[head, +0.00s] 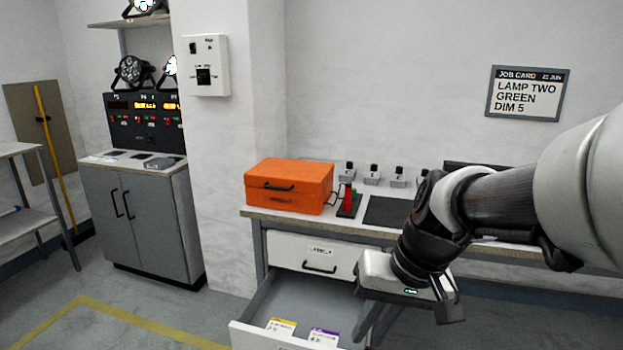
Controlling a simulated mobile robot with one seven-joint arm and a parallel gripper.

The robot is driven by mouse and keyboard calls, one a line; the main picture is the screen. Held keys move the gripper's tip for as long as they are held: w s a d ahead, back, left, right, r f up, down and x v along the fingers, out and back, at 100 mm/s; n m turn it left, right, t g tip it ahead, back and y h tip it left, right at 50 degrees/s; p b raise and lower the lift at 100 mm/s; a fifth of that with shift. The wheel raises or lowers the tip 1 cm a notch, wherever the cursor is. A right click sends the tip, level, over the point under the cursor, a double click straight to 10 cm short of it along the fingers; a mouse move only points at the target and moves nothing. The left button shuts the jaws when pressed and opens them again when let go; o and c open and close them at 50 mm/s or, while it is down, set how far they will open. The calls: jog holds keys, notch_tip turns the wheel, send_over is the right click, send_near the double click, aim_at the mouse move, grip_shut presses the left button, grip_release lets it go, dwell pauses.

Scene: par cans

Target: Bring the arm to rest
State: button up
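My arm reaches in from the right edge of the head view. My gripper (447,309) hangs at its end, in front of the bench and to the right of the open lower drawer (262,335). One dark finger shows clearly at the right end of the pale hand. The other finger and the gap between them are not clear. I see nothing held in it.
An orange case (289,186) stands on the bench (258,213), beside a small red item (348,197) and a dark mat (388,211). The upper drawer (312,257) is shut. The open drawer holds cards. A grey cabinet (142,220) stands left; floor between is clear.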

jog(key=s+d+r+t+h, duration=0.3)
jog(key=s+d+r+t, duration=0.15)
jog(key=s, duration=0.35)
notch_tip(320, 180, up, 28)
jog(key=p, duration=2.7)
jog(key=shift+r+g+p, duration=0.15)
jog(key=shift+g+p, duration=0.15)
jog(key=shift+g, duration=0.15)
